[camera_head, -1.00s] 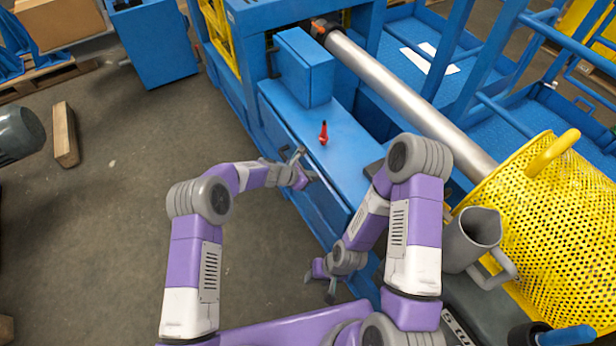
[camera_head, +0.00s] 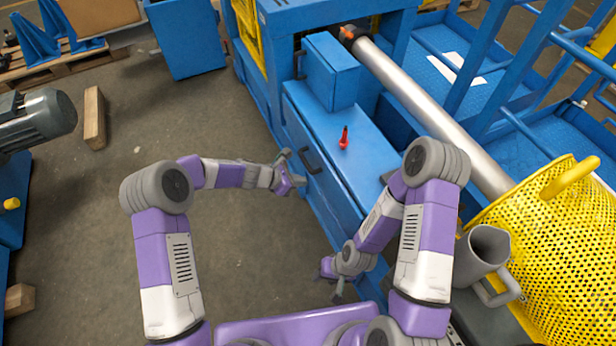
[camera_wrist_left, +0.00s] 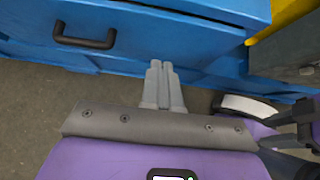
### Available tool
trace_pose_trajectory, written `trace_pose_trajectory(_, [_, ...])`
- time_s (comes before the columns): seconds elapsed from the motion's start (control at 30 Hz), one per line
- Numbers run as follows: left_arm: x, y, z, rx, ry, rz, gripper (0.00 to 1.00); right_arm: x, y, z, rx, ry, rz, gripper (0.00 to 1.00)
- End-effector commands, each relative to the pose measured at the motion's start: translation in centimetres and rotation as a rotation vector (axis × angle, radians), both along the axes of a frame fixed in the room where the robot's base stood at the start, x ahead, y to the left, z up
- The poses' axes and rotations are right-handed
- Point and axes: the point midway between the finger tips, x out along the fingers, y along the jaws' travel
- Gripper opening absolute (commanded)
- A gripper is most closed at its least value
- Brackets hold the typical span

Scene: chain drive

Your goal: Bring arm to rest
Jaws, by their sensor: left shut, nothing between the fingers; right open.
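My left arm reaches in from the left in the head view. Its gripper (camera_head: 297,170) is beside the blue cabinet's front, near the black drawer handle (camera_head: 309,151). In the left wrist view the two fingers (camera_wrist_left: 162,68) lie together, shut and empty, pointing toward the blue drawer front, with the handle (camera_wrist_left: 85,37) to their left and apart from them. My right gripper (camera_head: 334,283) hangs lower, close to the lower part of the blue cabinet; it is open and appears empty. Its fingers are small in the head view.
A red tool (camera_head: 344,138) stands on the blue cabinet top (camera_head: 345,168). A grey jug (camera_head: 484,254) and yellow perforated basket (camera_head: 562,240) are at right. A metal roller (camera_head: 425,110) runs behind. A grey motor (camera_head: 38,118) is at left. Open floor (camera_head: 250,240) lies left of the cabinet.

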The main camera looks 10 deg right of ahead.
Motion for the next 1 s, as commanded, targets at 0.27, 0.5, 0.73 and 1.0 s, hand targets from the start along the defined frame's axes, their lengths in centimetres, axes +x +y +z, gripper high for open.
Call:
trace_pose_trajectory(0.27, [-0.1,0.3,0.2,0.0,0.001,-0.001,0.0,0.0,0.0,0.1,0.0,0.0,0.0,0.46])
trace_pose_trajectory(0.5, [-3.6,3.3,-3.2,0.149,-0.057,-0.131,0.0,0.0,0.0,0.4,0.0,0.0,0.0,0.46])
trace_pose_trajectory(0.73, [-15.6,11.8,-9.4,0.493,-0.302,-0.697,0.0,0.0,0.0,1.4,0.0,0.0,0.0,0.46])
trace_pose_trajectory(1.0, [-26.0,15.5,-9.5,0.569,-0.644,-1.263,0.0,0.0,0.0,2.1,0.0,0.0,0.0,0.46])
